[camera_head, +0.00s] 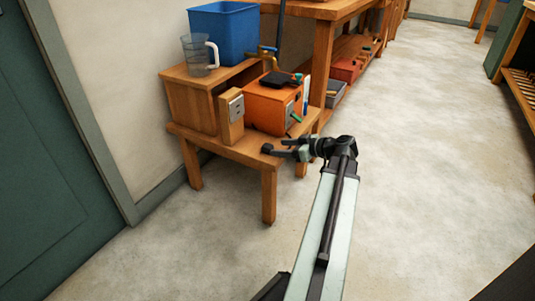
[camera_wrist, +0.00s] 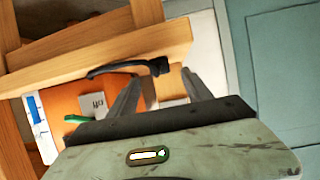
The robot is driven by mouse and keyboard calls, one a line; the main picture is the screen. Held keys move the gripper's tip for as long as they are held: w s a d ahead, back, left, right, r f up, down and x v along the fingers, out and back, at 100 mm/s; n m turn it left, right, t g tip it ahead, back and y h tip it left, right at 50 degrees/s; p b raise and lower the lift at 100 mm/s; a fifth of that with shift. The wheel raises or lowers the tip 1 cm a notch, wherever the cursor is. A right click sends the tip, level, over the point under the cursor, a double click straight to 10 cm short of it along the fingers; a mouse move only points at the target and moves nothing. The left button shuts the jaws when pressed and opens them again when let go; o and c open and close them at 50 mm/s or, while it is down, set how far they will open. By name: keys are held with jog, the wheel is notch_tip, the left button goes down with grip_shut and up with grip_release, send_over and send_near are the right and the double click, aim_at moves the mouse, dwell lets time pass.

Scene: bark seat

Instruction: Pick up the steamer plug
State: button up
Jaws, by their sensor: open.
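A black plug-like end (camera_wrist: 159,67) on a black cord, which looks like the steamer plug, lies at the front edge of the low wooden table in the wrist view. My gripper (camera_head: 280,149) is open at that edge in the head view. In the wrist view its two grey fingers stand apart, with the plug just beyond and between their tips; I cannot tell whether they touch it. In the head view a dark piece at the fingertips may be the plug. An orange box (camera_head: 267,105) with a dark top stands behind, also seen in the wrist view (camera_wrist: 68,100).
The low wooden table (camera_head: 262,153) also holds a wooden block with a grey plate (camera_head: 235,112), a wooden box (camera_head: 193,103), a clear jug (camera_head: 196,56) and a blue bin (camera_head: 222,32). A workbench (camera_head: 323,60) stands behind. Floor to the right is clear.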

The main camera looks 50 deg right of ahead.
aim_at(267, 145)
jog(key=b+x, duration=0.1)
jog(key=x, duration=0.5)
jog(key=shift+w+b, duration=0.1)
jog(key=shift+b, duration=0.25)
jog(key=shift+r, duration=0.1)
grip_shut()
jog(key=shift+r+p, duration=0.45)
jog(key=shift+p, duration=0.05)
notch_tip(267, 145, up, 3)
jog(key=p, duration=0.3)
jog(key=s+d+r+p, duration=0.1)
jog(key=s+d, duration=0.9)
jog(key=s, duration=0.2)
notch_tip(267, 145, up, 51)
jog(key=p, duration=5.1)
jog(key=shift+r, duration=0.2)
